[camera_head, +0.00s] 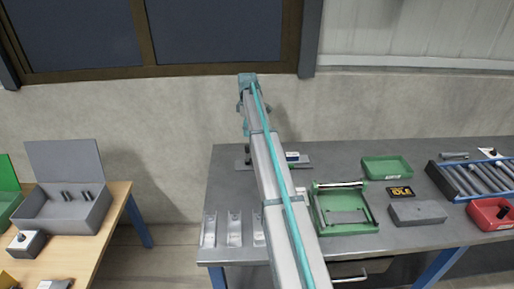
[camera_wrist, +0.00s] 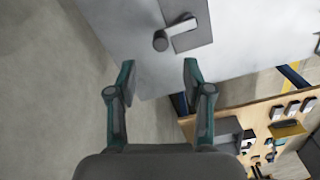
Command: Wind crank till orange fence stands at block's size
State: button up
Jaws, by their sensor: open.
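In the wrist view a crank (camera_wrist: 182,27) shows at the top, a pale bar with a dark round knob (camera_wrist: 160,41) at its left end, on a grey plate. My gripper (camera_wrist: 158,82) is open and empty, its fingers apart from the knob, which lies above the gap between them in the picture. In the head view part of the device (camera_head: 302,159) shows at the back of the grey bench, mostly hidden behind my arm. I cannot make out an orange fence in either view, nor tell which thing is the block.
The grey bench (camera_head: 228,181) holds several pale metal trays (camera_head: 208,230), a green frame (camera_head: 372,227), a green tray (camera_head: 387,168), a dark grey slab (camera_head: 417,212), a roller rack (camera_head: 475,180) and a red bin (camera_head: 488,217). A wooden table (camera_head: 118,195) with a grey box stands left, across a floor gap.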

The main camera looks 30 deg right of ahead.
aim_at(248, 146)
notch_tip(248, 146, down, 10)
jog(key=p, duration=0.3)
jog(key=shift+a+f, duration=0.15)
jog(key=shift+f, duration=0.05)
grip_shut()
